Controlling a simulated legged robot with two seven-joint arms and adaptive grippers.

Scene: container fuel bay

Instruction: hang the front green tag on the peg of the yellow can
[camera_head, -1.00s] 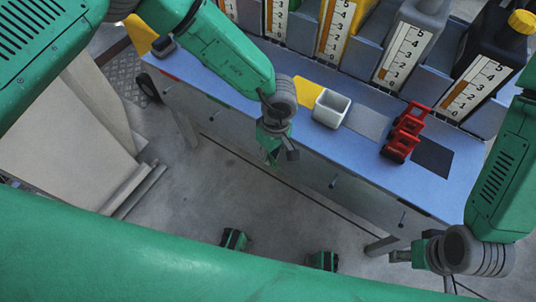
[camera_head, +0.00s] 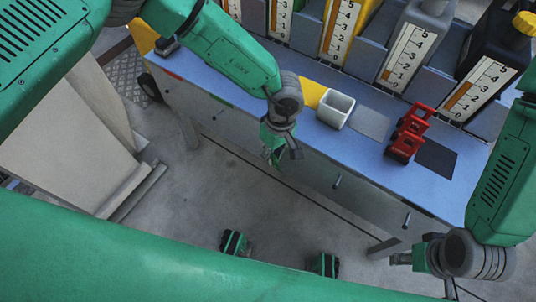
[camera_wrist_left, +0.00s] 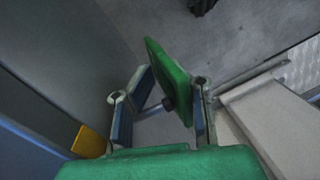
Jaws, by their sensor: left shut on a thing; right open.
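My left gripper (camera_head: 277,152) hangs in front of the bench's near edge in the head view. In the left wrist view its fingers (camera_wrist_left: 163,108) are shut on a flat green tag (camera_wrist_left: 168,78), which sticks out beyond them, tilted. The yellow can (camera_head: 347,25) stands at the back of the bench with a white number scale on its front; its top is cut off. Grey pegs stick out of the bench front, one at the middle (camera_head: 337,182) and one further right (camera_head: 407,219). Which peg is the yellow can's is not clear. My right gripper (camera_head: 398,258) is open at the lower right, away from the bench.
The blue bench top (camera_head: 260,108) carries a white open box (camera_head: 335,109), a red toy vehicle (camera_head: 408,134) and coloured patches. A grey can (camera_head: 408,45) and a black can (camera_head: 490,70) stand right of the yellow one. The floor before the bench is mostly free.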

